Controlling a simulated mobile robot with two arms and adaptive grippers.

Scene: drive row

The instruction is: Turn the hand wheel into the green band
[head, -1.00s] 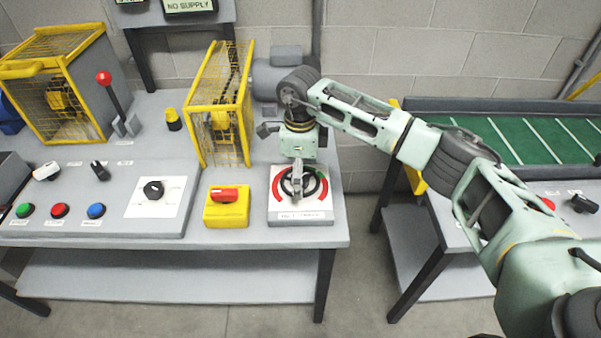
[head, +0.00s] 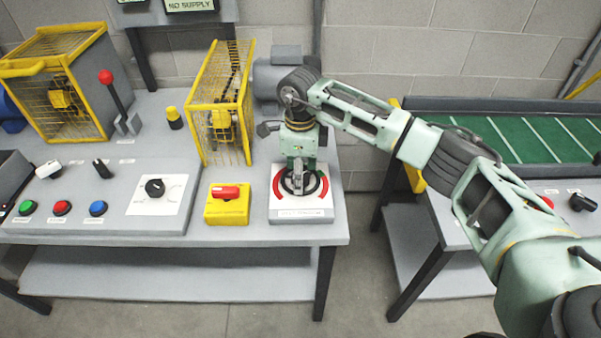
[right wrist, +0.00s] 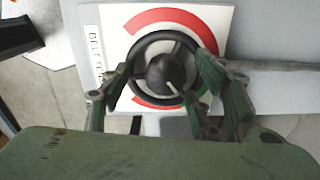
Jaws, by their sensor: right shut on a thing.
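The black hand wheel (head: 313,184) sits on a white plate (head: 290,216) at the right end of the grey bench. A red arc surrounds it, with a short green band (head: 322,172) at its upper right in the head view. My right gripper (right wrist: 165,72) reaches down over the wheel, its green fingers shut on opposite sides of the rim. In the right wrist view, the wheel (right wrist: 158,68) shows a small white mark pointing to the lower right. The green band is mostly hidden there, behind or near the right finger. My left gripper is out of view.
A yellow box with a red switch (head: 226,192) stands just left of the plate. A yellow mesh guard (head: 219,110) and a grey motor (head: 277,72) stand behind. A green conveyor (head: 520,137) is at the right, across a gap.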

